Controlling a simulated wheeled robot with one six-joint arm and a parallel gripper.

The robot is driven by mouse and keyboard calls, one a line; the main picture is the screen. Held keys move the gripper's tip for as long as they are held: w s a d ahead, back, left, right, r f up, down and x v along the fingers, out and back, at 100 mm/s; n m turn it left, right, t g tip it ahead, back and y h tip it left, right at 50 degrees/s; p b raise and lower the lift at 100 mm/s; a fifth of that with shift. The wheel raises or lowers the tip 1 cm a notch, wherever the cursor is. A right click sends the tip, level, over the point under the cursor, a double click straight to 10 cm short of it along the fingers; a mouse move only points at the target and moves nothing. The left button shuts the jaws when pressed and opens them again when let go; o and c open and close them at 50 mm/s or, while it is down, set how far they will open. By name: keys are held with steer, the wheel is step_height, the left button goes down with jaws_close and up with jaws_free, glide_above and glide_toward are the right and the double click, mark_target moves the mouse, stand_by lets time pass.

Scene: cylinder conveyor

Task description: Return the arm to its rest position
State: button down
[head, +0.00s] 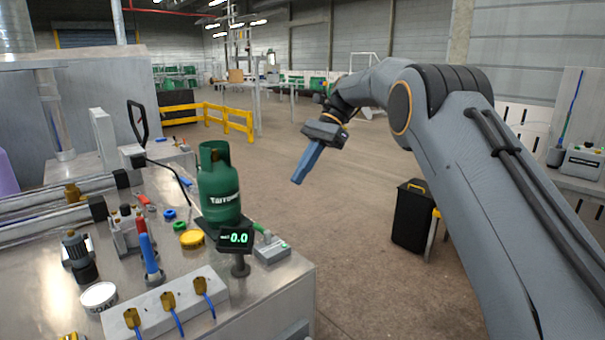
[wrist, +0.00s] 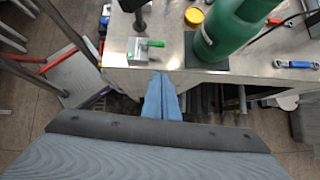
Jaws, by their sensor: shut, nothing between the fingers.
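My gripper (head: 306,164) hangs at the end of my raised arm in the head view, over open floor to the right of the workbench. Its blue fingers are together with nothing between them. In the wrist view my gripper (wrist: 161,80) points toward the bench's edge, fingers shut. A green gas cylinder (head: 218,190) stands upright on the workbench, apart from my gripper. The cylinder also shows in the wrist view (wrist: 232,32), at the upper right. A scale display (head: 236,238) in front of it reads 0.0.
The metal workbench (head: 285,300) holds tools, a yellow lid (head: 192,238) and a white block with blue cables (head: 160,310). A black case (head: 411,215) stands on the floor at right. Yellow barriers (head: 228,118) stand farther back. The floor between is clear.

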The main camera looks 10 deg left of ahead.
steer(key=s+d+f+n+t+h, duration=0.15)
steer(key=s+d+f, duration=0.25)
steer(key=d, duration=0.5)
steer(key=s+d+f+n+t+h, duration=0.1)
steer(key=s+d+f+t, duration=0.1)
steer(key=s+d+f, duration=0.45)
steer(key=s+d+f+n+t+h, duration=0.1)
steer(key=s+d+f+n, duration=0.2)
steer(key=s+d, duration=0.5)
steer(key=s+d+f+n+t+h, duration=0.1)
steer(key=s+d+f+n+h, duration=0.1)
steer(key=s+d, duration=0.5)
steer(key=s+f+n, duration=0.1)
steer(key=s+f, duration=0.1)
steer(key=s, duration=0.4)
steer(key=shift+d+t, duration=0.35)
